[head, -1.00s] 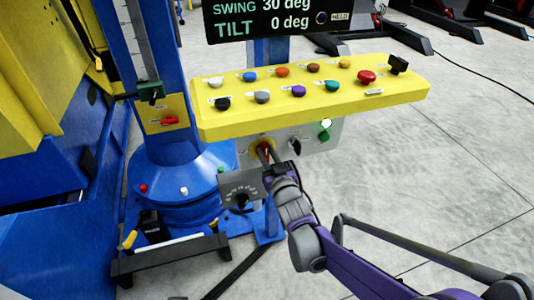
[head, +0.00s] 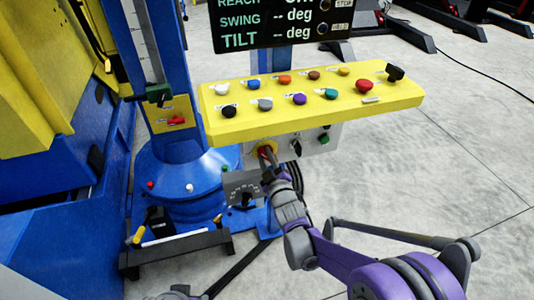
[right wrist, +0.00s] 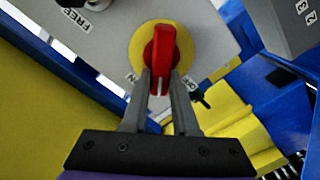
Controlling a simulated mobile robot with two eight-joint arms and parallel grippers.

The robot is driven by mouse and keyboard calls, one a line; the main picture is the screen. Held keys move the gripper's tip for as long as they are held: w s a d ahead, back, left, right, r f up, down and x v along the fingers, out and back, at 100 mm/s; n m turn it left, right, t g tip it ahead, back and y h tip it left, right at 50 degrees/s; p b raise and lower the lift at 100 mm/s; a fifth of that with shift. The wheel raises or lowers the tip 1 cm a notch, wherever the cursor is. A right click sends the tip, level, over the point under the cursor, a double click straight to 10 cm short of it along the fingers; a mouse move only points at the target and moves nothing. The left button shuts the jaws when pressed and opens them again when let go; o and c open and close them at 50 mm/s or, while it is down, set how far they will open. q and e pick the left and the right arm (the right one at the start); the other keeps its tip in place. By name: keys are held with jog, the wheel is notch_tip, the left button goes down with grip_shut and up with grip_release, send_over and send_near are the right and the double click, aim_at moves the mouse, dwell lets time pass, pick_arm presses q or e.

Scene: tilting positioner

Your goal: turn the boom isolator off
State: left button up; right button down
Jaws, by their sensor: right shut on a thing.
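A red rotary handle (right wrist: 161,48) on a yellow disc (right wrist: 136,42) is on the grey panel under the yellow console. In the head view the handle (head: 264,153) is partly hidden by my right gripper (head: 266,162). In the right wrist view my right gripper (right wrist: 161,85) is shut on the handle, one finger on each side of its lower end. The handle's white mark points down the picture, between the ON label at left and the OFF label at right. Another red handle (head: 176,121) sits on a yellow plate on the blue column.
The yellow console (head: 300,112) with several coloured knobs overhangs the panel. A black selector (head: 296,148) and a green button (head: 323,139) are right of the handle. A grey dial plate (head: 240,185) stands close left of my right gripper.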

jog(key=shift+s+a+f+n+p, duration=0.1)
jog(key=shift+f+n+p, duration=0.35)
jog(key=shift+n, duration=1.2)
jog(key=shift+w+a+f+n+p, duration=0.15)
jog(key=shift+n+p, duration=0.65)
jog(key=shift+n, duration=0.9)
jog(key=shift+s+a+f+n+p, duration=0.15)
jog(key=shift+n+p, duration=0.45)
jog(key=shift+n, duration=1.05)
jog(key=c, duration=0.7)
grip_release()
jog(key=v, duration=1.1)
